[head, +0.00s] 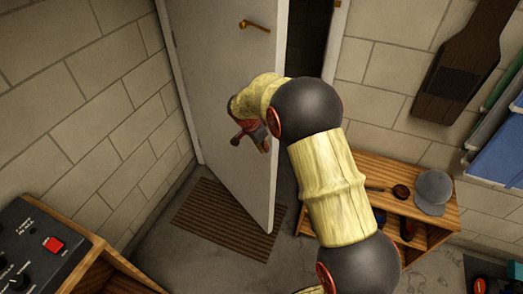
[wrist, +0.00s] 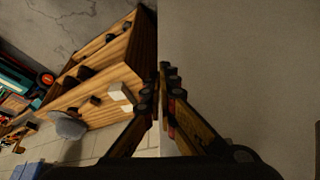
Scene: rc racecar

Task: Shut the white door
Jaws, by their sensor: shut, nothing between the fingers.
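The white door (head: 215,85) stands ajar in the head view, with a dark gap (head: 307,42) between its right edge and the frame. A brass handle (head: 254,26) sits high on its face. My gripper (head: 250,141) is in front of the door's face near its free edge, partly hidden by my wrist. In the wrist view the door (wrist: 240,70) fills the right half as a plain pale panel. The shut, empty fingertips (wrist: 166,70) overlap the door's edge there. I cannot tell whether they touch it.
A low wooden shelf (head: 370,170) with a grey cap (head: 433,190) stands right of the door. A brown doormat (head: 225,222) lies below the door. A wooden console with a red button (head: 53,244) is at the lower left. Block walls flank the doorway.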

